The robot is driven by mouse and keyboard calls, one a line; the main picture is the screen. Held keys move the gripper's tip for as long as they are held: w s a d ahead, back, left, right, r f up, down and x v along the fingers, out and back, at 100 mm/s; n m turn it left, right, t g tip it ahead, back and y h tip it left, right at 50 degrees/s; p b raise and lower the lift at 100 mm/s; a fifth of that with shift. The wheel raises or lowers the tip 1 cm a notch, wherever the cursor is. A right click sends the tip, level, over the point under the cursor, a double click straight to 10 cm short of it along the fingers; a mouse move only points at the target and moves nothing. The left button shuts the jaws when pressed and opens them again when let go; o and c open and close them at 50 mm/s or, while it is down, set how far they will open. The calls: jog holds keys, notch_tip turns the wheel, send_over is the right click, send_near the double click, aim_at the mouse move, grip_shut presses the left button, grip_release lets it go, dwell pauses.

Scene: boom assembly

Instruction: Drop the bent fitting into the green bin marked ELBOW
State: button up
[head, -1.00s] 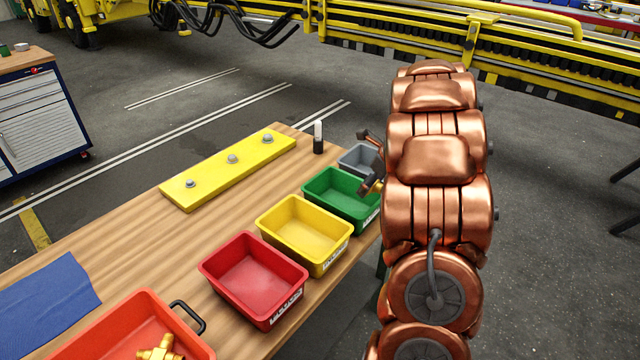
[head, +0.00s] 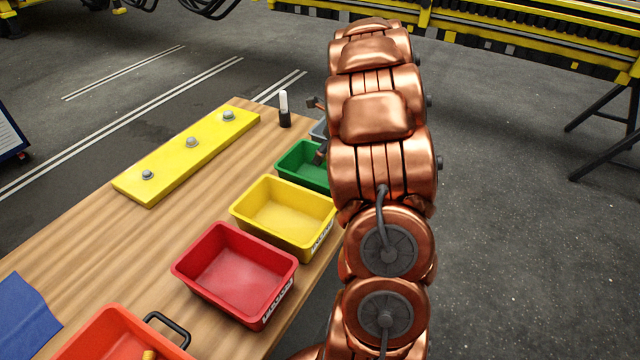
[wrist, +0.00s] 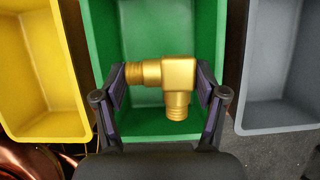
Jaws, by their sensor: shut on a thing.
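The bent fitting (wrist: 172,80) is a brass elbow with ribbed ends. In the wrist view my gripper (wrist: 162,90) is shut on it, one finger at each side, and holds it over the green bin (wrist: 105,45). The green bin's inside is empty where it shows. In the head view the green bin (head: 291,161) stands between the yellow and grey bins, partly hidden by my copper arm. My gripper (head: 318,152) shows there only in part, at the green bin. The fitting is hidden in that view, and I see no ELBOW label.
The yellow bin (head: 240,211) and red bin (head: 180,270) stand nearer on the wooden bench (head: 130,235). The grey bin (wrist: 245,105) is right of the green one. An orange tote (head: 95,335) is in front.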

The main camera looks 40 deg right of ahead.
jog(key=shift+f+b, duration=0.6)
jog(key=shift+f, duration=0.3)
jog(key=o, duration=1.4)
jog(key=shift+c, duration=0.2)
jog(key=shift+s+r, duration=0.1)
jog(key=v, duration=1.2)
